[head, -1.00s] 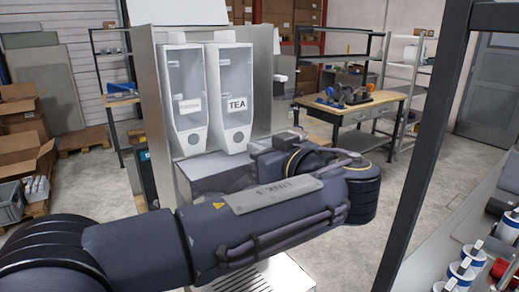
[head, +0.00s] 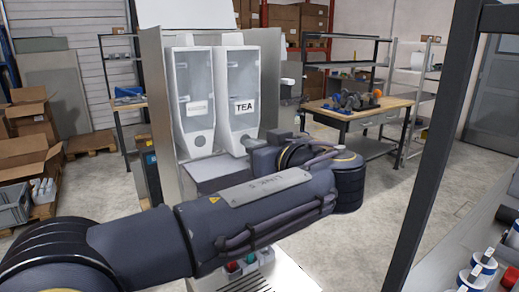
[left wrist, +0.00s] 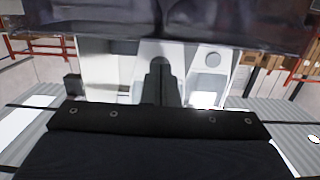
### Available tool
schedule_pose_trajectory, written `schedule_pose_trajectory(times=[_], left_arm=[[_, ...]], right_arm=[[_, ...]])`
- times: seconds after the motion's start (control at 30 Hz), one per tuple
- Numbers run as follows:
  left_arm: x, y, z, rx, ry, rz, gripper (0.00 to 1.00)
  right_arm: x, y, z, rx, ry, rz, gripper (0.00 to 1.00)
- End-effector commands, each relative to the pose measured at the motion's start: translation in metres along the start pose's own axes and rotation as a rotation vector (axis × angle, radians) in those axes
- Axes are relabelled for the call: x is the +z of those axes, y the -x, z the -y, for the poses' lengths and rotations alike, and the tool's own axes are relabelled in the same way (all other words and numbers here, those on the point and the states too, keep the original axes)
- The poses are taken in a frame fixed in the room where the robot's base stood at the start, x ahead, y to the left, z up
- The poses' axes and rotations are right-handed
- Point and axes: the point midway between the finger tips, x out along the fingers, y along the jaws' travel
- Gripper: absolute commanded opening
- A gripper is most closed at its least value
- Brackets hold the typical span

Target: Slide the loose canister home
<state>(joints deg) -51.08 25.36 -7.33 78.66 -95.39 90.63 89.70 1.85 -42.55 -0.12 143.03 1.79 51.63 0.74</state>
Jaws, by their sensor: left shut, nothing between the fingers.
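Two tall white canisters with clear fronts stand side by side in a metal dispenser in the head view. The left canister (head: 199,133) has a label too blurred to read; the right canister (head: 242,124) reads TEA. I cannot tell which one is loose. My left gripper is mostly hidden behind my own wrist in the head view. In the left wrist view its dark fingers (left wrist: 160,82) are shut and empty, pointing at the white canister fronts (left wrist: 208,75). I cannot tell whether they touch. My right gripper is in neither view.
The dispenser's metal side panel (head: 159,110) rises left of the canisters. Red and green buttons (head: 233,267) show below my arm. A dark upright post (head: 432,165) stands at the right, near a counter with small jars (head: 477,272). A wooden workbench (head: 345,112) stands behind.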

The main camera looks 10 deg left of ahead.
Motion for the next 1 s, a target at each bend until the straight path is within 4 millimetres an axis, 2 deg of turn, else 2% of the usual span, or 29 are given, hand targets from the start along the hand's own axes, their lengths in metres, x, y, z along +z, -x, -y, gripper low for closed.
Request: schedule_pose_trajectory(times=[1.0], left_arm=[[-0.004, -0.041, 0.000, -0.001, 0.001, 0.000, 0.00]], right_arm=[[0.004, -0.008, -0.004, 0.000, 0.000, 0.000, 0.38]])
